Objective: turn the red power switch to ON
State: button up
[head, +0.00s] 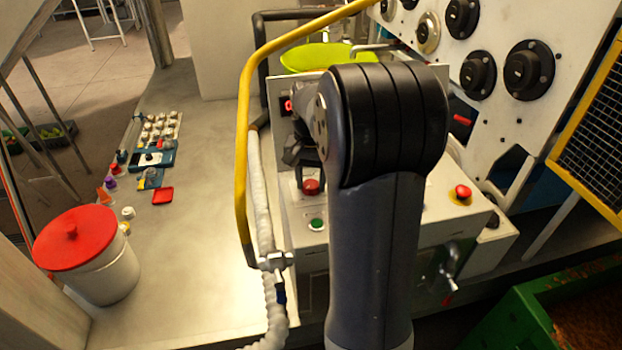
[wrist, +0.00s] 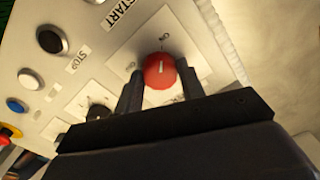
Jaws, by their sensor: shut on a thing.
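The red power switch (wrist: 160,73) is a round knob with a short white mark, on a pale plate (wrist: 190,35) near the panel's right edge in the wrist view. The mark runs roughly up and down in that view; small labels lie above and left of the knob, too small to read surely. My gripper (wrist: 160,84) has one dark finger on each side of the knob and is shut on it. In the head view my gripper (head: 306,160) is partly hidden by my arm, just above a red knob (head: 312,187) on the console top.
The wrist view shows a black button (wrist: 51,39), a blue button (wrist: 17,105) and a red-and-yellow stop button (wrist: 6,135). In the head view a green button (head: 316,223) is close by. A yellow rail (head: 241,150) and pale hose (head: 258,190) stand left of my arm.

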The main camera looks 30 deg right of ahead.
aim_at(311, 184)
jog(key=o, duration=1)
notch_tip(311, 184, up, 11)
jog(key=shift+f+b, duration=0.1)
jog(key=shift+b, duration=0.2)
notch_tip(311, 184, down, 11)
jog(key=shift+r+p, duration=0.1)
jog(key=shift+p, duration=0.2)
jog(key=shift+r, duration=0.15)
dwell(0.4)
